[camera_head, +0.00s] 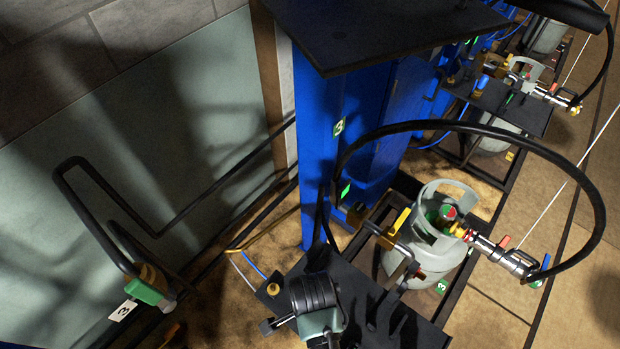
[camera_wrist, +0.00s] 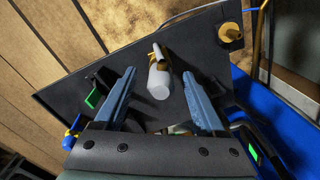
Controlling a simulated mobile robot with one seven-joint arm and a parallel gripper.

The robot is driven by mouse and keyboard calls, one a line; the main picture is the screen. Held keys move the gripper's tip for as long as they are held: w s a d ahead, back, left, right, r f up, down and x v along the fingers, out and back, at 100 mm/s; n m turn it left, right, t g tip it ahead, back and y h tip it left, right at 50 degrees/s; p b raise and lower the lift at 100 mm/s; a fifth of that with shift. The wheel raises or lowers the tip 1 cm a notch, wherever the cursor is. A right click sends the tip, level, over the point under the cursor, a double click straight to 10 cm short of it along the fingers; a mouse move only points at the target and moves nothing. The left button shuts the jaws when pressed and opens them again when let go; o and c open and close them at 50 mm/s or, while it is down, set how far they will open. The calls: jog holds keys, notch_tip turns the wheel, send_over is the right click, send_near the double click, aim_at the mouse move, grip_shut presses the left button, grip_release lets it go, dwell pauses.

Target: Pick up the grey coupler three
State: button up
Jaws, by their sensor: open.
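In the wrist view, a light grey cylindrical piece with a brass-coloured end (camera_wrist: 158,82) shows against a black plate, beyond and between my fingers. My gripper (camera_wrist: 160,76) is open, one blue-grey finger to each side of it and nothing held. The head view shows a silver-grey coupler (camera_head: 512,260) on the end of a looping black hose, joined to the brass valve of a grey gas bottle (camera_head: 445,262) marked 3. I cannot tell which grey piece is coupler three. In the head view my gripper is low over the black plate (camera_head: 352,280), fingertips unclear.
A blue column (camera_head: 330,190) marked 3 stands behind the plate under a black top. A brass knob (camera_head: 272,288) sits at the plate's corner. The black hose (camera_head: 470,127) arches over the bottle. A bent black pipe (camera_head: 100,215) with a green part is at left.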

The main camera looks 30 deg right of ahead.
jog(key=shift+f, duration=1.15)
grip_shut()
